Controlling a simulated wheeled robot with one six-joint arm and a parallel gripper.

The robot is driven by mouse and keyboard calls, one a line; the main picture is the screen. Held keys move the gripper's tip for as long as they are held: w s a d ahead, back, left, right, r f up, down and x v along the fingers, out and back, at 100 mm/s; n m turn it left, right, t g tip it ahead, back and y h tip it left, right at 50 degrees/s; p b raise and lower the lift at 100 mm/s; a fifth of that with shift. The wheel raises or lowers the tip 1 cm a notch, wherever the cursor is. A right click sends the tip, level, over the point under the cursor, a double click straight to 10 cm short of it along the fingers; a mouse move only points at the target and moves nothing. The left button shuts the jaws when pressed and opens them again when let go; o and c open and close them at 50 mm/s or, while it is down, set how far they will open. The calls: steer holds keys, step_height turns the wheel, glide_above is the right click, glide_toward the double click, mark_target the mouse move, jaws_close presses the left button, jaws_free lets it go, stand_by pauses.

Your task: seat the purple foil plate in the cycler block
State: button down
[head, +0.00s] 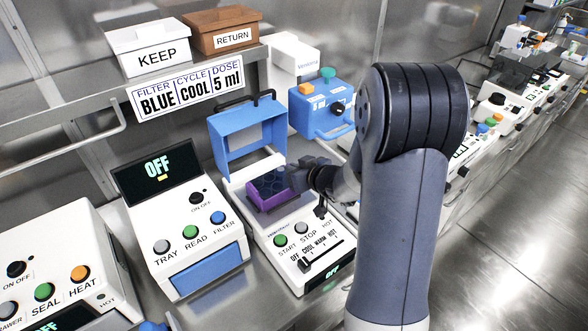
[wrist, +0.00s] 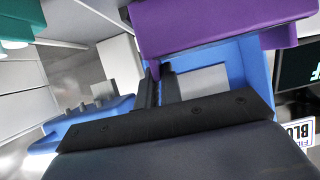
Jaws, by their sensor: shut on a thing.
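The purple foil plate (head: 262,198), dark on top with purple sides, is over the block area of the cycler (head: 262,228) in the head view. It also shows large at the top of the wrist view (wrist: 215,28). My gripper (head: 294,180) is shut on the plate at its right side. The cycler's blue lid (head: 219,138) stands open behind the plate. The block is mostly hidden under the plate, and I cannot tell whether the plate touches it. In the wrist view my gripper's fingers (wrist: 158,85) reach up to the plate's edge.
A white reader (head: 185,225) marked TRAY, READ, FILTER stands left of the cycler, its screen showing OFF. A blue device (head: 320,108) stands behind to the right. KEEP (head: 150,50) and RETURN (head: 222,30) bins sit on the shelf above. A sign (head: 188,90) reads BLUE, COOL, 5 ml.

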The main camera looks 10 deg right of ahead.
steer(key=shift+f, duration=0.1)
steer(key=c, duration=1.6)
jaws_free()
steer(key=shift+r, duration=0.25)
steer(key=shift+p+v, duration=0.7)
steer(key=shift+v, duration=5.25)
steer(key=shift+f, duration=0.15)
